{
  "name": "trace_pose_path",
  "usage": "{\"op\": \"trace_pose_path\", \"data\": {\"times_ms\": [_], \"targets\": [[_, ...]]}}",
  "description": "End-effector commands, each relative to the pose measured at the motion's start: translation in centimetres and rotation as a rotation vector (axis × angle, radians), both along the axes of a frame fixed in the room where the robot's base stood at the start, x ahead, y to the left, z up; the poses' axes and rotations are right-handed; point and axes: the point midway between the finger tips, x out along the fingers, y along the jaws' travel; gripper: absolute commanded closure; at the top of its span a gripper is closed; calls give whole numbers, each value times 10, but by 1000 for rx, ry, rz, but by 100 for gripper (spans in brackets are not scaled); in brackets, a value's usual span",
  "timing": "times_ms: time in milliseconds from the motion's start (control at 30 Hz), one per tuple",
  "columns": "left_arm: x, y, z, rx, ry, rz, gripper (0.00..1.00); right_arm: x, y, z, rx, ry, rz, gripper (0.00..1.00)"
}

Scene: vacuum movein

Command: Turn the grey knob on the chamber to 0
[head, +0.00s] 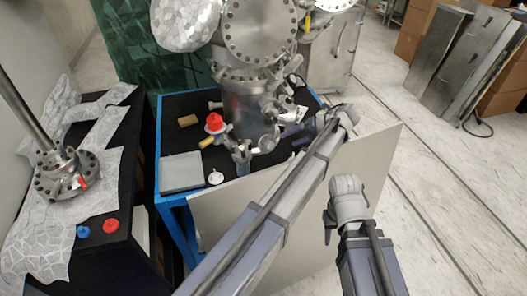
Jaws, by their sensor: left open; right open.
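The steel chamber (245,100) stands on the dark top of a blue-framed cart. Several fittings stick out around its lower part, among them a grey cylindrical one (242,158) at the front. I cannot tell for sure which of them is the grey knob, nor read any setting on it. My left gripper (291,131) is open, beside the right side of the chamber's lower part. Its fingertips are small and hard to make out, and I see nothing held. My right gripper (328,236) is open and empty, low in front of the pale panel, well away from the chamber.
A red knob (214,124), a grey plate (181,172) and a small white round piece (216,178) are on the cart's left part. A black bench (120,180) at left carries foil, a flanged part (66,174) and red and blue caps.

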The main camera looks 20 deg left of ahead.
Motion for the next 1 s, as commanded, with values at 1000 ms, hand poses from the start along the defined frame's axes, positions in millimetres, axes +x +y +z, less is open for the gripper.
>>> {"op": "trace_pose_path", "data": {"times_ms": [1000], "targets": [[1,63,-58,31,18,7,28,0,0,-62,0,0,1,58]]}}
